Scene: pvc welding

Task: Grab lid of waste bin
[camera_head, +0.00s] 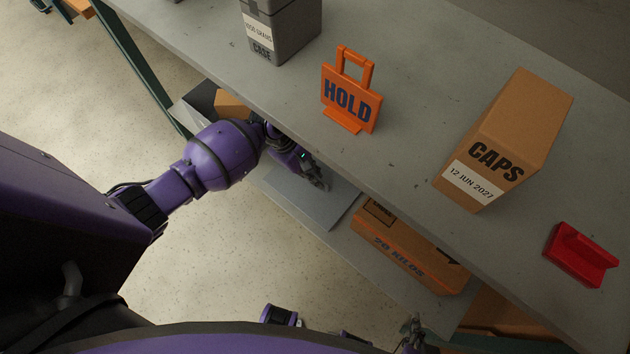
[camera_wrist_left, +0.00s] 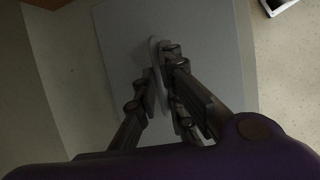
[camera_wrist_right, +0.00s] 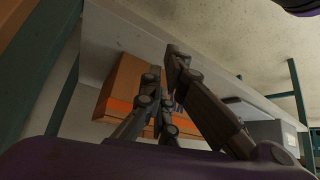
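The waste bin's lid appears to be the flat grey panel (camera_head: 318,211) below the table's near edge in the head view. It fills the middle of the left wrist view (camera_wrist_left: 215,45), with a thin pale raised handle (camera_wrist_left: 153,47) on it. My left gripper (camera_head: 322,182) is at the lid; in the left wrist view its fingers (camera_wrist_left: 160,68) lie on both sides of the handle and appear closed against it. The bin's body is mostly hidden. My right gripper (camera_head: 414,336) is low at the bottom of the head view, empty, its fingers (camera_wrist_right: 163,66) nearly together.
On the grey table (camera_head: 420,60) stand a dark grey case (camera_head: 285,30), an orange HOLD sign (camera_head: 350,95), a CAPS box (camera_head: 515,125) and a red block (camera_head: 580,255). A cardboard box (camera_head: 410,250) sits below the table. Open floor (camera_head: 190,270) lies left.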

